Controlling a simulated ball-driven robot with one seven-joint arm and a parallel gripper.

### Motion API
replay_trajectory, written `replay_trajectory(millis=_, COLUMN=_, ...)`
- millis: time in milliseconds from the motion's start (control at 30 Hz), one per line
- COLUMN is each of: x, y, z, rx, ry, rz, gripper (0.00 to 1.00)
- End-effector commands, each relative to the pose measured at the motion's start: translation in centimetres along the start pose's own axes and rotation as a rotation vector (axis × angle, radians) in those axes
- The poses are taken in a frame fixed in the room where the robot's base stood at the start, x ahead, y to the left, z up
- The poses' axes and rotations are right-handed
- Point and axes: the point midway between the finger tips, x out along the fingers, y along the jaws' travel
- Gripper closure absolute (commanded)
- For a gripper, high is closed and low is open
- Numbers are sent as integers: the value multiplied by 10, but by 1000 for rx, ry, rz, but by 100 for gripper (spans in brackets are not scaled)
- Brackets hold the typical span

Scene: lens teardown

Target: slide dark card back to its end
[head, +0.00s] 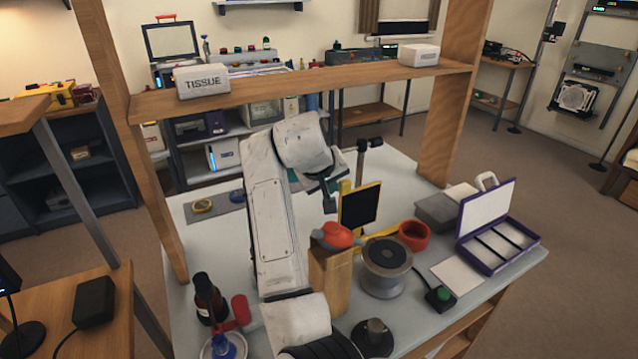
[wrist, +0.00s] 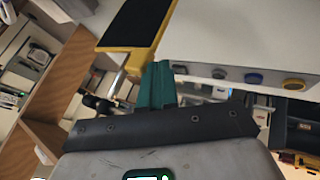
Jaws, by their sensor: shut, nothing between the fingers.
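The dark card (head: 361,207) stands upright in a yellow frame in the middle of the table in the head view. The dark card also shows at the top of the wrist view (wrist: 138,20), with its yellow edge close to my fingertips. My gripper (head: 333,187) is just left of the yellow frame, partly hidden by my own arm. In the wrist view its teal fingers (wrist: 156,75) are together with nothing between them. I cannot tell whether they touch the frame. A yellow bar (head: 380,233) runs right from the frame's foot; its far part is hidden.
A red-topped object on a wooden block (head: 330,268), a grey round spool (head: 387,268) and a red ring (head: 413,236) crowd the front of the frame. A purple-edged case (head: 497,243) is at right. A wooden shelf with a tissue box (head: 202,82) spans above. Free tabletop lies behind.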

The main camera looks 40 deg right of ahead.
Motion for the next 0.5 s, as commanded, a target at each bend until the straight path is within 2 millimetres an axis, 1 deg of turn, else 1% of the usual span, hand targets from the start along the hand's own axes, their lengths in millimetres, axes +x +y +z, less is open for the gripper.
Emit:
replay_trajectory(millis=100, x=2, y=4, z=0, rx=0, ry=-1, rz=0, gripper=100)
replay_trajectory(millis=400, x=2, y=4, z=0, rx=0, ry=0, rz=0, gripper=100)
replay_trajectory(millis=500, x=4, y=12, z=0, rx=2, ry=-2, rz=0, gripper=100)
